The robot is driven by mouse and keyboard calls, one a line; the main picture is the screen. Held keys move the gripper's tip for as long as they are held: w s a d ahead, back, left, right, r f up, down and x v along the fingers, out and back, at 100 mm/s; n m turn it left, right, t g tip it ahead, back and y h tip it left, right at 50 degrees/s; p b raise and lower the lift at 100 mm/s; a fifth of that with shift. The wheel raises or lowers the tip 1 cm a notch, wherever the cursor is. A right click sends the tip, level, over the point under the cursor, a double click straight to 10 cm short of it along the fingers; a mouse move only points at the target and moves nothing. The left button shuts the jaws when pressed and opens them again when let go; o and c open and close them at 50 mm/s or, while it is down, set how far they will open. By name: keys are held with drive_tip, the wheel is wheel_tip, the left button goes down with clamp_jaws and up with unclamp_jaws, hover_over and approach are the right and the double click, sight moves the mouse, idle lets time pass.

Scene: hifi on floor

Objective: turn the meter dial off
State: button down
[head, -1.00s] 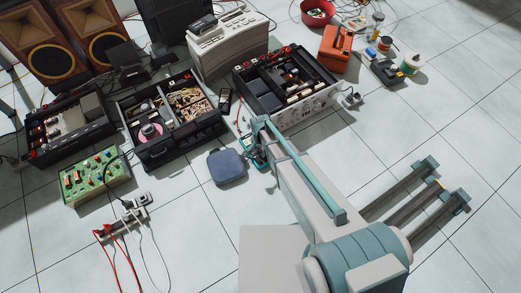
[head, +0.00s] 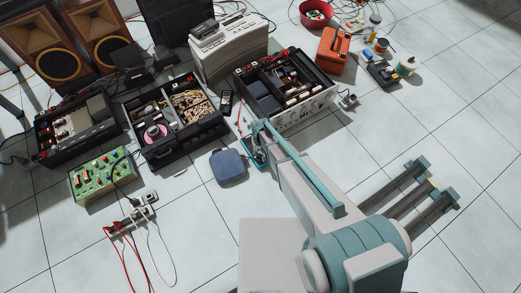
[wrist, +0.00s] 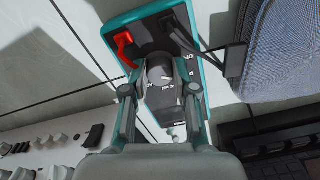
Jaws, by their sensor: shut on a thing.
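The meter (wrist: 147,25) has a dark face and a teal case, and fills the upper middle of the wrist view. A red plug and a black plug sit at its far end. Its round grey dial (wrist: 160,71) has a small white mark; I cannot tell its exact setting. My gripper (wrist: 160,82) is shut on the dial, with one finger on each side. In the head view the meter (head: 248,152) shows only as a teal edge, mostly hidden by my arm. The fingers are hidden there.
A blue case (head: 230,167) lies close beside the meter; it also shows in the wrist view (wrist: 280,45). An opened silver amplifier (head: 310,108) stands just beyond. A black opened unit (head: 170,160) and a power strip (head: 132,213) are left. Floor in front is clear.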

sight(261, 152)
drive_tip(key=n+p, duration=0.2)
drive_tip(key=n, duration=0.3)
drive_tip(key=shift+n, duration=0.3)
idle(0.4)
drive_tip(key=c, duration=0.9)
unclamp_jaws()
wheel_tip(261, 152, up, 12)
